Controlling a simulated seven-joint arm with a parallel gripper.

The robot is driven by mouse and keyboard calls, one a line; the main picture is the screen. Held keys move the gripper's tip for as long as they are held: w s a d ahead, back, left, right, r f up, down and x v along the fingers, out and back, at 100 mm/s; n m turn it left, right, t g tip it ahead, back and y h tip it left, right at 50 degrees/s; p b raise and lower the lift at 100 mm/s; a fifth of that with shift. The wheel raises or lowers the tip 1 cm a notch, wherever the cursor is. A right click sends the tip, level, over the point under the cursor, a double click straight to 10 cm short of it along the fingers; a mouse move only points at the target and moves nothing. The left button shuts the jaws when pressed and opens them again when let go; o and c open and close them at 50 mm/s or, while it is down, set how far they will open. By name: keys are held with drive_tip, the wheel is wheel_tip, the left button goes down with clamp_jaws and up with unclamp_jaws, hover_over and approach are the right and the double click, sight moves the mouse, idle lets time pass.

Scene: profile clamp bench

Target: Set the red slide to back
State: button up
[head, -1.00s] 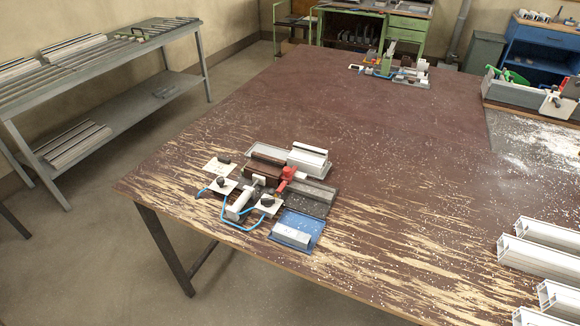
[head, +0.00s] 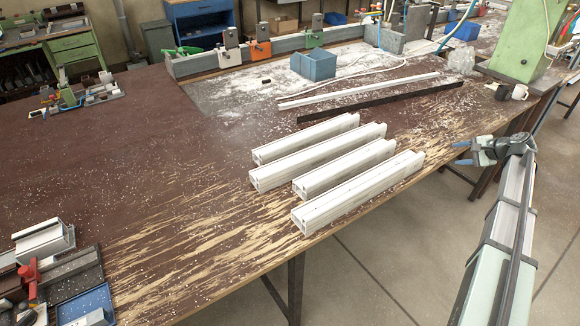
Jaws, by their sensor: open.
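The red slide (head: 30,275) is at the lower left of the head view, on a dark clamp fixture (head: 72,272) that the picture's left edge cuts off. Only part of the slide shows, so I cannot tell its setting. My gripper (head: 462,153) is at the right, beyond the table's front edge, with its bluish fingers pointing left. It is open, holds nothing, and is far from the red slide.
Several white profiles (head: 335,190) lie on the worn brown table (head: 150,160) between my gripper and the fixture. A blue tray (head: 88,305) sits by the fixture. A blue box (head: 314,64) and a long dark strip (head: 380,101) lie farther back. The table's left middle is mostly clear.

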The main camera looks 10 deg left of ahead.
drive_tip(key=w+a+r, duration=0.3)
drive_tip(key=r, duration=0.2)
drive_tip(key=w+a+r+n+g+y, duration=0.1)
drive_tip(key=a+n, duration=0.2)
drive_tip(key=a, duration=1)
drive_tip(key=a+r+n+g, duration=0.2)
drive_tip(key=a+n, duration=0.1)
drive_tip(key=a, duration=1.1)
drive_tip(key=s+a+r+n+g, duration=0.1)
drive_tip(key=s+a+n, duration=0.25)
drive_tip(key=a, duration=0.85)
drive_tip(key=s+a+n+g, duration=0.15)
drive_tip(key=s+a, duration=0.35)
drive_tip(key=a, duration=0.7)
drive_tip(key=s+a+r+n, duration=0.1)
drive_tip(key=s+a+n, duration=0.3)
drive_tip(key=a, duration=0.8)
wheel_tip(320, 180, up, 5)
drive_tip(key=n+g+h, duration=0.2)
drive_tip(key=n+h, duration=0.1)
drive_tip(key=n, duration=1.2)
hover_over(24, 270)
drive_tip(key=d, duration=0.6)
drive_tip(key=x, duration=1.3)
drive_tip(key=shift+a+f, duration=0.3)
drive_tip(key=shift+a, duration=0.05)
